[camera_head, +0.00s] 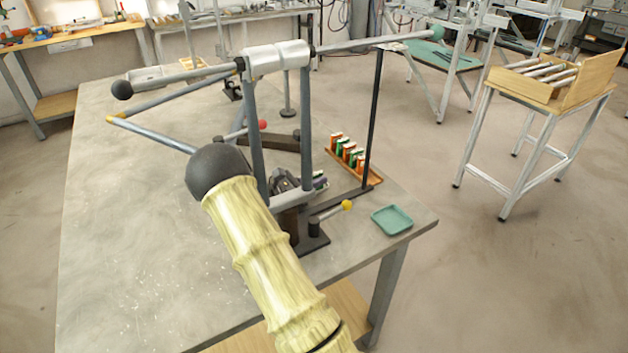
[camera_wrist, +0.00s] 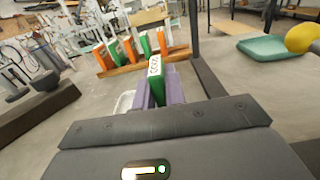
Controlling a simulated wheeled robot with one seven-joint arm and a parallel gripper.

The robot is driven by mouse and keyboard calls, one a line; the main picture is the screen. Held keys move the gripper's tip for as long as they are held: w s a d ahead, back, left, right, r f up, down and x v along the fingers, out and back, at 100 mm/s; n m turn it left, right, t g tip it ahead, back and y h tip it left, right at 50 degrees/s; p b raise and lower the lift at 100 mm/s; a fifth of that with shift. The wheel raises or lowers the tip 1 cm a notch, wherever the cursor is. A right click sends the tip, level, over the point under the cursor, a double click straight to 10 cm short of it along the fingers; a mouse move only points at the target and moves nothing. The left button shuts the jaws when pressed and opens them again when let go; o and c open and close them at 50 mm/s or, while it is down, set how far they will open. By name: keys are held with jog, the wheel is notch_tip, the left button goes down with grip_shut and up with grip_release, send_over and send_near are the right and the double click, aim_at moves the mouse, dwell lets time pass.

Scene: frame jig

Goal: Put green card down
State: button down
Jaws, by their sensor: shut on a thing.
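My gripper (camera_wrist: 159,97) has its purple fingers shut on a green card (camera_wrist: 156,82) with a white, marked top edge. The card stands up between the fingers in the wrist view. Beyond it is a wooden rack (camera_wrist: 146,64) holding several upright orange and green cards; the held card is on the near side of the rack, apart from it. In the head view the rack (camera_head: 367,178) lies on the grey table, right of my gripper (camera_head: 318,182). There the held card is mostly hidden by the jig and gripper.
A teal tray (camera_head: 392,220) sits at the table's right corner. A rod with a yellow knob (camera_head: 346,205) and a dark upright post (camera_head: 374,120) stand close to the rack. A tubular metal frame (camera_head: 277,60) rises over the grey table (camera_head: 130,230), whose left side is clear.

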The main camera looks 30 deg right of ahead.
jog(key=shift+f, duration=0.25)
jog(key=shift+s+f, duration=0.25)
jog(key=shift+f, duration=0.15)
jog(key=c, duration=1.5)
grip_release()
jog(key=shift+s+f, duration=0.1)
jog(key=shift+f, duration=0.05)
jog(key=shift+o, duration=0.2)
jog(key=shift+r, duration=0.6)
jog(key=a, duration=0.4)
jog(key=w+a, duration=0.1)
jog(key=a, duration=0.7)
jog(key=shift+w+r, duration=0.15)
jog(key=shift+w, duration=0.15)
jog(key=shift+d+r, duration=0.1)
